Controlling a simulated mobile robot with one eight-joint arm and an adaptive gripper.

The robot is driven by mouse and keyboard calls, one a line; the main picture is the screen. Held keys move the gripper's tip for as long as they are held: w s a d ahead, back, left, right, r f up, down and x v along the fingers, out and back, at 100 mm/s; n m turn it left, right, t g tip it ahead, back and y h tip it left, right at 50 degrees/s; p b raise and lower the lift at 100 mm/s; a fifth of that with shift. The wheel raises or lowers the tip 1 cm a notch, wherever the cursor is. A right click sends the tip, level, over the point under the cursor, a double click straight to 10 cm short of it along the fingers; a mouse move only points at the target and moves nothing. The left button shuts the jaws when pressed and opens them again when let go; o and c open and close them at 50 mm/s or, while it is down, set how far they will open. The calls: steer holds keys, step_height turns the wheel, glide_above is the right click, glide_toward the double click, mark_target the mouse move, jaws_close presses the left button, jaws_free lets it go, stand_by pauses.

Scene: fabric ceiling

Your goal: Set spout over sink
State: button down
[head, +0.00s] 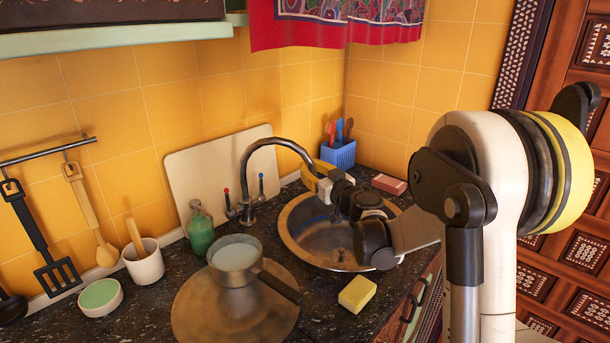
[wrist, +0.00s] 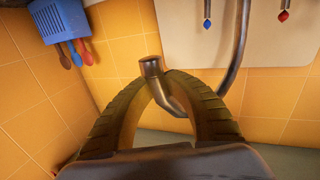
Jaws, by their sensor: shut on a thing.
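The dark metal spout (head: 270,143) arches up from the faucet base and bends to the right, its outer end in front of the wall above the back of the round sink (head: 292,243). My gripper (head: 316,180) is at that outer end. In the wrist view the curved fingers of my gripper (wrist: 168,82) close around the spout (wrist: 152,68), whose open end sticks out between them. My wrist and arm hang over the sink and hide part of its basin and right rim.
A blue utensil holder (head: 338,154) and a pink block (head: 389,184) are behind the sink. A pan (head: 236,258), a green bottle (head: 200,232) and a yellow sponge (head: 357,294) are nearby.

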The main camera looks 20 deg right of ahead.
steer(key=shift+w+d+n+y, duration=0.3)
steer(key=shift+w+d+y, duration=0.15)
steer(key=shift+w, duration=0.15)
steer(key=shift+w+d+n+y, duration=0.3)
steer(key=shift+w+y, duration=0.15)
steer(key=shift+w, duration=0.15)
steer(key=c, duration=1.3)
jaws_free()
steer(key=shift+d+r, duration=0.1)
steer(key=shift+d, duration=0.1)
steer(key=shift+a, duration=0.2)
steer(key=v, duration=1.2)
steer(key=shift+s+d+r, duration=0.1)
steer(key=shift+r, duration=0.15)
